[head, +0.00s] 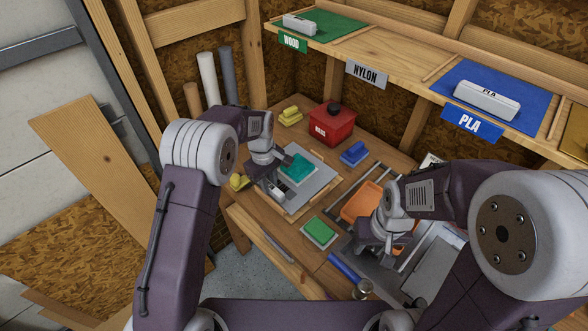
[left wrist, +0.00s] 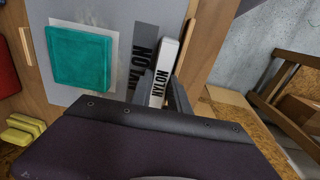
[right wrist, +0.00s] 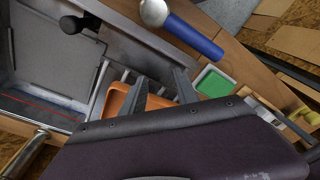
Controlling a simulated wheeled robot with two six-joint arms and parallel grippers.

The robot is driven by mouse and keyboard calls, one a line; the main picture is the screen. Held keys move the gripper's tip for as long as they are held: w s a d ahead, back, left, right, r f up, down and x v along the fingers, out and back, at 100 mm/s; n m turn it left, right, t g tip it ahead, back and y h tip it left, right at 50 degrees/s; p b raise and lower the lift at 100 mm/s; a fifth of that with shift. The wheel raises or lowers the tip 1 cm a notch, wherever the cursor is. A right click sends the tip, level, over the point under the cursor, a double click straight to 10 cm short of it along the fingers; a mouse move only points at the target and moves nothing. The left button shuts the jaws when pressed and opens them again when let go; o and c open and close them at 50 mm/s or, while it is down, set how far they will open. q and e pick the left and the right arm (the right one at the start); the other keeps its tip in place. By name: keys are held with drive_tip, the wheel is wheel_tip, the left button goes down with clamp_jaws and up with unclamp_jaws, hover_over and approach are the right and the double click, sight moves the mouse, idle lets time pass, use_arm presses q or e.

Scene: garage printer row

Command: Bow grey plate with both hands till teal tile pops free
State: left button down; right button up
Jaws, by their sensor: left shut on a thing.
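The grey plate (head: 318,190) lies on the wooden bench, with the teal tile (head: 298,168) flat on a pale square on it. Both also show in the left wrist view, the tile (left wrist: 80,58) left of my left gripper and the plate (left wrist: 118,10) under it. My left gripper (head: 276,188) is at the plate's near side, shut on a white block (left wrist: 164,72) marked NYLON. A grey label (left wrist: 144,45) with the same word is beside it. My right gripper (right wrist: 160,92) is open and seems empty, over the bench by the orange tray (right wrist: 118,102), away from the plate.
A green tile on a pale base (head: 319,232) lies between my grippers. A red box (head: 331,124), blue block (head: 355,153) and yellow blocks (head: 290,115) stand behind. A blue-handled tool (right wrist: 190,35) lies near my right gripper. The shelf (head: 400,65) overhangs the back.

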idle(0.4)
drive_tip(key=shift+c, duration=1.2)
drive_tip(key=shift+w+r, duration=0.1)
drive_tip(key=shift+w, duration=0.3)
drive_tip(key=c, duration=0.5)
drive_tip(key=shift+n+t, duration=0.4)
drive_tip(key=shift+n, duration=0.3)
drive_tip(key=w+a+r, duration=0.1)
drive_tip(key=w, duration=0.9)
drive_tip(key=w+a+r, duration=0.1)
drive_tip(key=w, duration=0.4)
drive_tip(key=shift+w+a+r, duration=0.3)
drive_tip(key=shift+w, duration=0.05)
clamp_jaws()
drive_tip(key=r+n, duration=0.2)
hover_over(330, 172)
drive_tip(key=shift+t+y, duration=0.3)
drive_tip(key=shift+t, duration=0.1)
drive_tip(key=shift+s+d+f, duration=0.1)
drive_tip(key=shift+f, duration=3.4)
drive_tip(key=shift+f, duration=0.75)
drive_tip(key=shift+s+f, duration=0.15)
drive_tip(key=shift+f, duration=0.15)
drive_tip(key=shift+r, duration=0.1)
